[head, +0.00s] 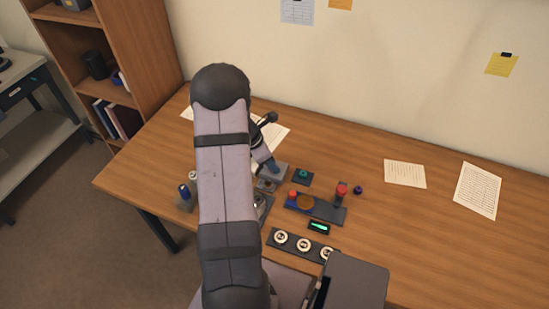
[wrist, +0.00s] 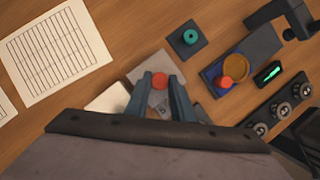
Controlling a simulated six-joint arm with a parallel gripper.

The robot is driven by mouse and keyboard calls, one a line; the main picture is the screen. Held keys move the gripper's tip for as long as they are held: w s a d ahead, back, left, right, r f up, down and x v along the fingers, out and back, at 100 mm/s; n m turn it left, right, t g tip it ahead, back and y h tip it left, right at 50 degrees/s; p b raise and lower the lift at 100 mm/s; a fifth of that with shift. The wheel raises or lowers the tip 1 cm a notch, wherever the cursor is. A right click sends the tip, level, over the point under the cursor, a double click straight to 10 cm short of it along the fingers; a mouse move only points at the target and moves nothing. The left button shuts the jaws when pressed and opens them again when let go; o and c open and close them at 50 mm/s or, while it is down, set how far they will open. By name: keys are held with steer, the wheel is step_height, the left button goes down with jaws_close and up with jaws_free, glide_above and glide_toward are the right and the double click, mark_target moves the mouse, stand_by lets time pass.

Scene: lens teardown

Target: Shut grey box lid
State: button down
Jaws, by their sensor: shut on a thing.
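My gripper (wrist: 160,84) is at the workbench, its two blue-grey fingers closed on a small round red knob (wrist: 159,81). The knob sits over a light grey flat plate (wrist: 150,64), which looks like the grey box lid. Below the fingers a grey part with markings (wrist: 171,130) shows only partly, so I cannot tell how far the lid stands open. In the head view the grey plate (head: 279,170) lies beside my fingers, and my arm hides much of the area to the left.
Right of the gripper are a dark pad with a teal ring (head: 303,175), a fixture with an amber disc (head: 305,202), a green-lit display (head: 319,227) and a strip of pale rings (head: 304,244). A dark grey panel (head: 357,281) stands at the front. The right of the table is mostly clear.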

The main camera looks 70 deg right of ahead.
steer(key=shift+a, duration=0.2)
steer(key=c, duration=1.5)
jaws_free()
steer(key=shift+a, duration=0.1)
steer(key=shift+w+r, duration=0.1)
steer(key=shift+r, duration=0.1)
steer(key=shift+b+v, duration=0.6)
steer(key=shift+v, duration=2.85)
